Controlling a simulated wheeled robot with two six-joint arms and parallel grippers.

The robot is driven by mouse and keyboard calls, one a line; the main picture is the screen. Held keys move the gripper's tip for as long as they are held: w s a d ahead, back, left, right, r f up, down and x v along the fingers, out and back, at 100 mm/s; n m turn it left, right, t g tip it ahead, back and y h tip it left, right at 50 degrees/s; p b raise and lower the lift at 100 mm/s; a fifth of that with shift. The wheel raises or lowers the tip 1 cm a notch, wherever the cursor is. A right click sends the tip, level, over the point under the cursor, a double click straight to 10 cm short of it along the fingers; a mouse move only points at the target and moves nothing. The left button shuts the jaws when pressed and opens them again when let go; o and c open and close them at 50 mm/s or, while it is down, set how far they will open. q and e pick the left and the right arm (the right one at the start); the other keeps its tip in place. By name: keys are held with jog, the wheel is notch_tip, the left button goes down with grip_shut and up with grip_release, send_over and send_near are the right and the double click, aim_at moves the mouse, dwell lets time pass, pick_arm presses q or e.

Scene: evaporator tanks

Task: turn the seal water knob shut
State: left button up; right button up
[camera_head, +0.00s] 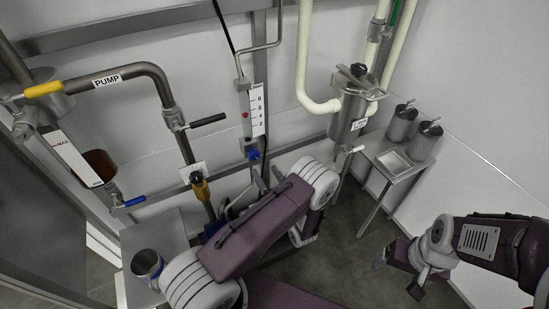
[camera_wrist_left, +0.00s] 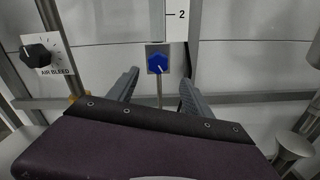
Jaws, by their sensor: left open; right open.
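A blue knob (camera_head: 253,154) sits on a small plate at the bottom of the scaled flow gauge (camera_head: 257,108). I see no seal water label on it. In the left wrist view the blue knob (camera_wrist_left: 157,63) has a white pointer mark aimed to the lower right. My left gripper (camera_head: 269,178) is open, its fingers just below the knob in the head view. In the wrist view the left gripper's fingertips (camera_wrist_left: 158,79) stand either side of the knob, with it between them in the picture; no contact is seen. My right gripper (camera_head: 397,276) is open and empty at the lower right.
A black AIR BLEED knob (camera_wrist_left: 37,52) is left of the blue knob. The black-handled pipe valve (camera_head: 207,121) is up and left. A side table (camera_head: 408,166) with metal canisters stands right. A metal cup (camera_head: 147,263) is lower left. The floor between is clear.

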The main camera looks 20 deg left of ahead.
aim_at(255, 157)
pick_arm(q)
jog(key=b+x, duration=0.1)
jog(key=x, duration=0.7)
jog(key=shift+a+b, duration=0.3)
jog(key=shift+w+a, duration=0.25)
jog(key=shift+a, duration=0.1)
grip_shut()
